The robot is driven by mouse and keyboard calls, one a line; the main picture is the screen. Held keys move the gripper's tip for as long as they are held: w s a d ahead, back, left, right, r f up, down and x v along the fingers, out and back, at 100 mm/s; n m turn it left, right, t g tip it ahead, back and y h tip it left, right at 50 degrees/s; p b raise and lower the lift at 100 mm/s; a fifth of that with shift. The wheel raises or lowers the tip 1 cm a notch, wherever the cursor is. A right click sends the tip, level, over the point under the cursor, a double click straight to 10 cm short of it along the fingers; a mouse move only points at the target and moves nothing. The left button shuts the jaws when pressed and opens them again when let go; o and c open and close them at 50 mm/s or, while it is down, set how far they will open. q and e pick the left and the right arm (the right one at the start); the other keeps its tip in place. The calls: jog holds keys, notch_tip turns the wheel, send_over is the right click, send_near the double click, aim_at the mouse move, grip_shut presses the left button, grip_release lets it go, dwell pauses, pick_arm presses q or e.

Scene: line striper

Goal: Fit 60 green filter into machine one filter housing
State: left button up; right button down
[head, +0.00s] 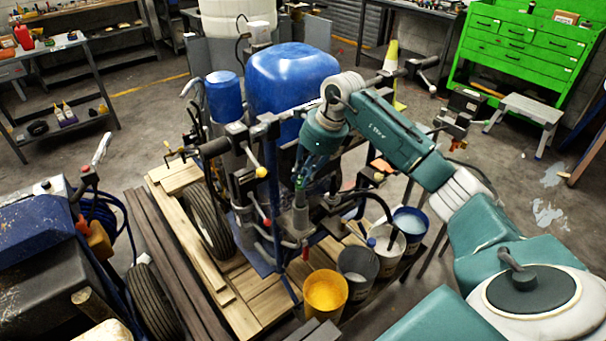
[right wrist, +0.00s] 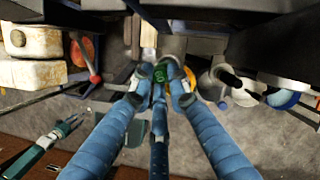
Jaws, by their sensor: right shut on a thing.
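My right gripper (head: 300,184) is shut on the small green filter (right wrist: 161,73), which shows between its fingertips in the right wrist view. In the head view the fingers point down at the front of the blue line striper (head: 290,75), and only a little green shows at their tips. A grey upright cylinder (head: 300,214), which looks like the filter housing, stands just below the fingertips. I cannot tell whether the filter touches it or sits in it.
A yellow paint bucket (head: 325,293), a grey bucket (head: 357,268) and other buckets stand right of the wooden pallet (head: 240,318). Hoses and handlebars crowd around the gripper. A second machine (head: 40,235) stands at the left. A green tool cabinet (head: 520,45) is at the back right.

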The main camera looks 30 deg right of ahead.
aim_at(303, 197)
jog(key=shift+f+b, duration=2.15)
jog(key=shift+f, duration=0.8)
dwell(0.6)
jog(key=shift+f+b, duration=0.8)
jog(key=shift+f, duration=0.4)
dwell(1.1)
jog(key=shift+s+f, duration=0.1)
jog(key=shift+f, duration=0.1)
jog(key=c, duration=1.6)
grip_release()
jog(key=shift+a, duration=0.1)
jog(key=o, duration=0.4)
jog(key=shift+o, duration=0.2)
jog(key=shift+r, duration=0.1)
jog(key=p+v, duration=0.4)
jog(key=v, duration=0.3)
